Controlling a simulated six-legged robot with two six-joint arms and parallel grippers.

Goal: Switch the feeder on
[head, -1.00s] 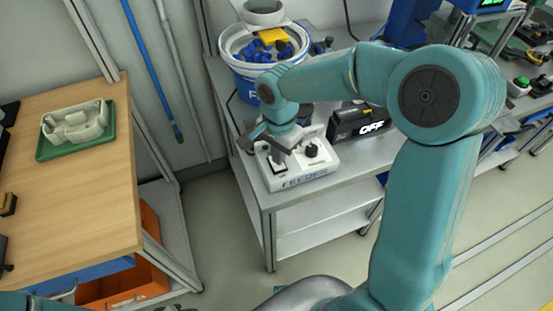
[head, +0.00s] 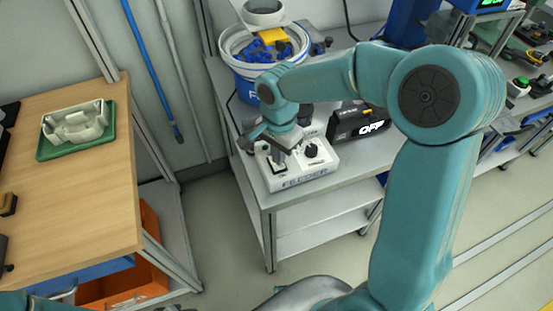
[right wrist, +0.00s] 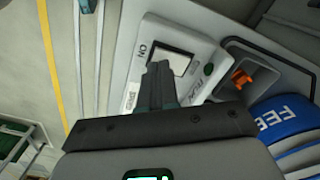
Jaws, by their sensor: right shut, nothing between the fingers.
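The feeder's white control box (head: 318,168), lettered FEEDER on its front, stands on the grey bench. It has a black knob (head: 312,151) and a rocker switch. My right gripper (head: 279,158) is shut and empty, pointing down over the switch side of the box. In the right wrist view its closed fingertips (right wrist: 159,68) are beside the pale rocker switch (right wrist: 180,63), near the ON lettering. I cannot tell whether they touch it. The left gripper is not in view.
The feeder's white and blue bowl (head: 244,70), holding blue parts, stands behind the box. A wooden table (head: 75,205) at the left carries a green tray (head: 48,152) with a pale part. Open floor lies between table and bench.

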